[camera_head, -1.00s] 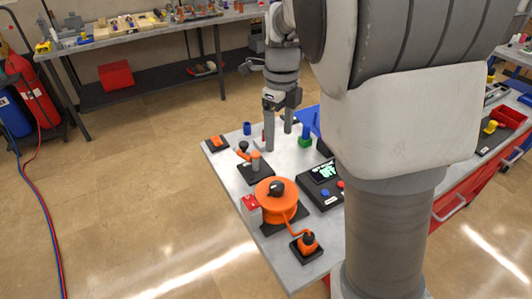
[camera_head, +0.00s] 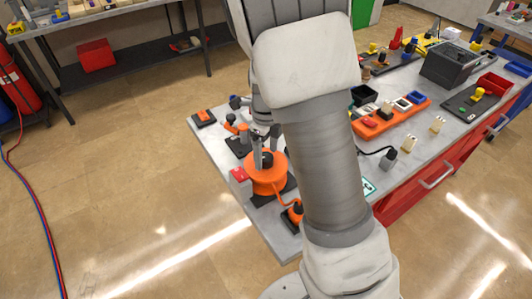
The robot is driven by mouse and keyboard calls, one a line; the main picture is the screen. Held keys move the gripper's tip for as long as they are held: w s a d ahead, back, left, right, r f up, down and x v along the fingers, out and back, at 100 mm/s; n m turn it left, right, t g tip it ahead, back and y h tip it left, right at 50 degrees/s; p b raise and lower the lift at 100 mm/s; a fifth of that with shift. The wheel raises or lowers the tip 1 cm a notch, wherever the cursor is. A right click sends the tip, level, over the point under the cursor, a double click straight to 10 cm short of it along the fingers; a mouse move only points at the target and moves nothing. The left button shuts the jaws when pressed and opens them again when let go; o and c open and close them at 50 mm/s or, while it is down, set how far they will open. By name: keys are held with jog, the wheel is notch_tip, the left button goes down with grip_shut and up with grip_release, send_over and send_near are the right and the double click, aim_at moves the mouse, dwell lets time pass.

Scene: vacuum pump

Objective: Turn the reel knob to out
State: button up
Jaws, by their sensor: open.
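The orange reel (camera_head: 264,184) stands near the left front edge of the workbench. Its black knob (camera_head: 267,159) is on top and partly hidden by my gripper. My gripper (camera_head: 265,153) is open and points down at the knob, with its fingers close beside it. I cannot tell whether the fingers touch the knob. A red-and-white block (camera_head: 239,180) is at the reel's left side. Any marking for the knob's positions is too small to read.
My arm hides the bench right of the reel. An orange plug piece (camera_head: 293,213) sits in front, and an orange switch (camera_head: 203,115) at the back left corner. An orange tray (camera_head: 392,118) is farther right. Open floor lies to the left.

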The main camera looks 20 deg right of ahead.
jog(key=shift+f, duration=0.15)
jog(key=shift+c, duration=0.3)
grip_shut()
